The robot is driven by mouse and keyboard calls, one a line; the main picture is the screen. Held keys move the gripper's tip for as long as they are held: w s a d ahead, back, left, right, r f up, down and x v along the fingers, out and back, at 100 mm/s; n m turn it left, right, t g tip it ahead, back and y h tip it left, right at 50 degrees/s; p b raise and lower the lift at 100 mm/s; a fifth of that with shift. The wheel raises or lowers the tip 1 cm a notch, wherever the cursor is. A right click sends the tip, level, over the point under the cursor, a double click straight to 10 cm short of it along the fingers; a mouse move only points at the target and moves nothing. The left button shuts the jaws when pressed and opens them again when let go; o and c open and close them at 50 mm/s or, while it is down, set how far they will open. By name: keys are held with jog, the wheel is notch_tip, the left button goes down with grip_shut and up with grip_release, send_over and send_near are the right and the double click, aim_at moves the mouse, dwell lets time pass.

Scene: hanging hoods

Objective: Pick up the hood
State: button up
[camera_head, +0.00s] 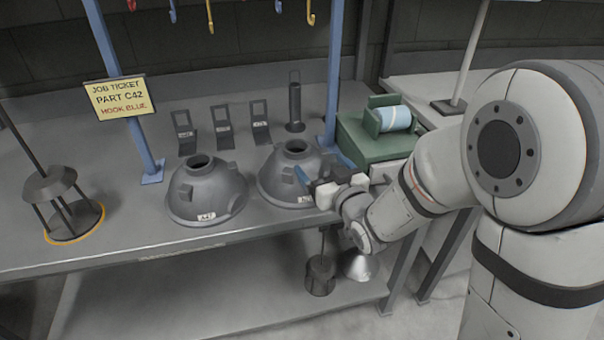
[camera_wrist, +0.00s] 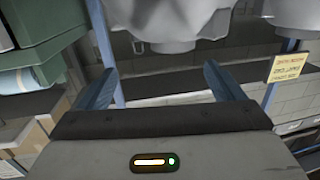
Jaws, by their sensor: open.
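Two grey dome-shaped hoods with open necks stand on the workbench in the head view. The left hood (camera_head: 207,192) has a small white label on its front rim, too small to read surely. The right hood (camera_head: 287,178) has a label partly hidden by my gripper. My gripper (camera_head: 320,169) is open and empty, with blue fingers at the front right side of the right hood. Whether it touches the hood I cannot tell. In the wrist view, upside down, a hood (camera_wrist: 172,22) is beyond the open fingers of my gripper (camera_wrist: 160,74), and another hood (camera_wrist: 293,10) is at top right.
A yellow job ticket (camera_head: 119,96) reads part C42, hook blue. Coloured hooks (camera_head: 210,16) hang above. Several small dark stands (camera_head: 223,124) line the back. A green holder (camera_head: 362,135) with a blue roll is at right, a caged fixture (camera_head: 52,188) at left. A blue post (camera_head: 334,75) rises behind.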

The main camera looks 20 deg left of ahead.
aim_at(303, 154)
jog(key=shift+s+a+f+y, duration=0.1)
jog(key=shift+a+f+y, duration=0.15)
jog(key=shift+a, duration=0.15)
jog(key=shift+s+a+f+y, duration=0.1)
jog(key=shift+a+y, duration=0.15)
jog(key=shift+a, duration=0.1)
jog(key=p+x, duration=0.1)
jog(key=x, duration=0.6)
jog(key=shift+w+a+f, duration=0.15)
jog(key=shift+w+a, duration=0.05)
jog(key=shift+c, duration=0.3)
jog(key=c, duration=1.6)
